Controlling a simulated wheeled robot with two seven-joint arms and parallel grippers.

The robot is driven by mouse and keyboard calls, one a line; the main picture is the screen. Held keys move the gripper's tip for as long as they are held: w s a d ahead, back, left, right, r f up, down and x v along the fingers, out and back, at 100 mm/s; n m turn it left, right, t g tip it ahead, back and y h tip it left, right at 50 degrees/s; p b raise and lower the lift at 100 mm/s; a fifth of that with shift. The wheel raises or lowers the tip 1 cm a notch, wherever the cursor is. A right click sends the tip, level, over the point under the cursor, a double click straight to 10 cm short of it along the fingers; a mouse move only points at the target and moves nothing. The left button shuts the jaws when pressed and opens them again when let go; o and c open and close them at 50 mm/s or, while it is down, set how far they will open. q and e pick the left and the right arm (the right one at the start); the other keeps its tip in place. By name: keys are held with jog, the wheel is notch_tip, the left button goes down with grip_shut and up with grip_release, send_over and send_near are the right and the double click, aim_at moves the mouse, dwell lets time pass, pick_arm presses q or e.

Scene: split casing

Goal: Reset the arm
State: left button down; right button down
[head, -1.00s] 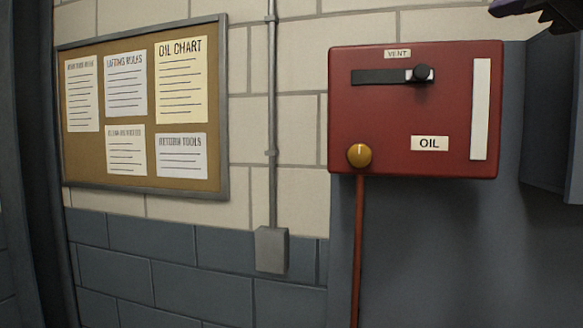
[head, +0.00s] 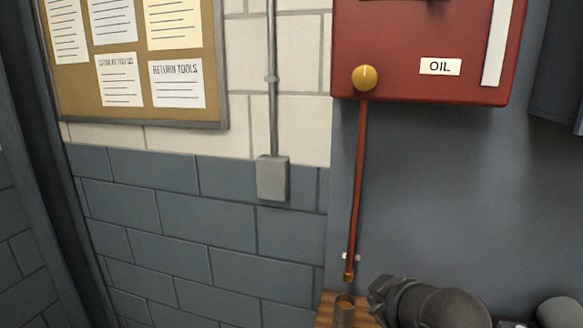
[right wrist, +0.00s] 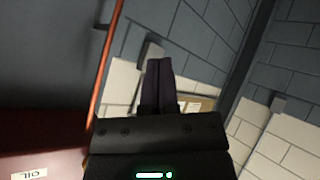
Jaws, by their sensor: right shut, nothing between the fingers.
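My right gripper (right wrist: 159,70) shows in the right wrist view. Its two dark fingers are together, with nothing between them. The red oil box (right wrist: 40,145) lies at the lower left of that view, its label tilted, and the red pipe runs up from it. The fingers are clear of both. In the head view the fingers of my right gripper cannot be made out. A dark rounded part at the bottom right of that view looks like part of my arm. My left gripper is not in view.
The red oil box (head: 425,50) with a yellow knob (head: 365,78) hangs on the wall. Its red pipe (head: 357,190) ends above a small metal cup (head: 344,312) on a wooden surface (head: 326,308). A notice board (head: 130,110) and a grey conduit box (head: 272,178) are left.

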jog(key=s+d+f+m+g+h, duration=0.2)
jog(key=s+f+m+g, duration=0.5)
jog(key=s+f, duration=1.5)
jog(key=s+f+g+b, duration=0.15)
jog(key=f+b, duration=0.25)
jog(key=f, duration=0.7)
jog(key=s+f+t+b, duration=0.15)
jog(key=f+b, duration=0.35)
jog(key=f, duration=0.6)
jog(key=s+d+f+n+g+b, duration=0.1)
jog(key=s+f+b, duration=0.6)
jog(key=s+f, duration=0.8)
notch_tip(320, 180, down, 5)
jog(key=shift+d+f+g, duration=0.1)
jog(key=shift+d+g, duration=0.7)
jog(key=shift+d, duration=0.05)
